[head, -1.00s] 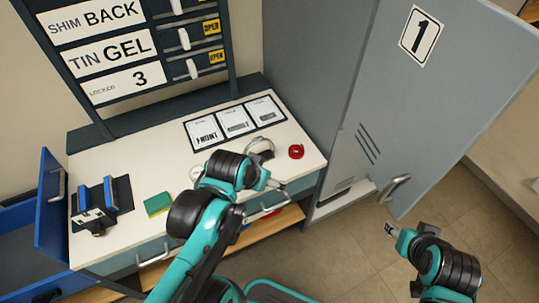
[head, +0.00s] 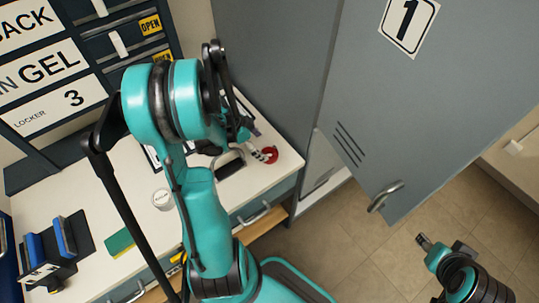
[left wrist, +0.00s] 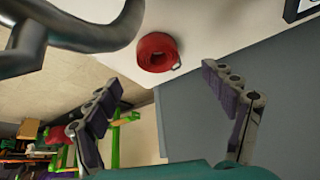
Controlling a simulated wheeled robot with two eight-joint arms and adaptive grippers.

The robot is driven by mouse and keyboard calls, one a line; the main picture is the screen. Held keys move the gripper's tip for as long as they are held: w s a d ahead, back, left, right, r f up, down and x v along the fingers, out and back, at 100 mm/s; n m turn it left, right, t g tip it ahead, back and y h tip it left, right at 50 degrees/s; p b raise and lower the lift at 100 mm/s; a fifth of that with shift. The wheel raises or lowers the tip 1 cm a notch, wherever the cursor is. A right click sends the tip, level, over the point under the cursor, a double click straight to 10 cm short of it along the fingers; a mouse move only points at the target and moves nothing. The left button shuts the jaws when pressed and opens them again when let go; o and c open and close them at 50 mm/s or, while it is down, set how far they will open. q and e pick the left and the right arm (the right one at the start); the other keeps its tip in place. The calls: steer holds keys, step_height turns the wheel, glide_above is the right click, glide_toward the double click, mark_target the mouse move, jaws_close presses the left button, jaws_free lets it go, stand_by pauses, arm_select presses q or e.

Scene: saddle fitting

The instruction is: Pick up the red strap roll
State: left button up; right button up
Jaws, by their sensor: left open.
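The red strap roll (head: 270,156) lies on the white worktop near its right end. It also shows in the left wrist view (left wrist: 157,52), lying flat near the worktop edge with a hollow centre. My left gripper (head: 262,150) is over the worktop right beside the roll, partly hidden by its own arm. In the left wrist view my left gripper (left wrist: 166,85) is open and empty, its fingers spread wide with the roll beyond the gap between them. My right gripper (head: 424,241) is low at the right over the floor, far from the roll.
A grey locker door (head: 400,120) marked 1 stands open right of the bench. A grey curved handle-like thing (left wrist: 80,25) is close to the left finger. A green sponge (head: 121,242), white round tin (head: 162,199) and blue-handled block (head: 50,240) are on the worktop.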

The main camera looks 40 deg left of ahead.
mark_target(269, 153)
arm_select(q)
steer(key=b+x, duration=0.2)
steer(key=x, duration=0.4)
steer(key=shift+s+a, duration=0.1)
steer(key=shift+s, duration=0.1)
steer(key=c, duration=1.3)
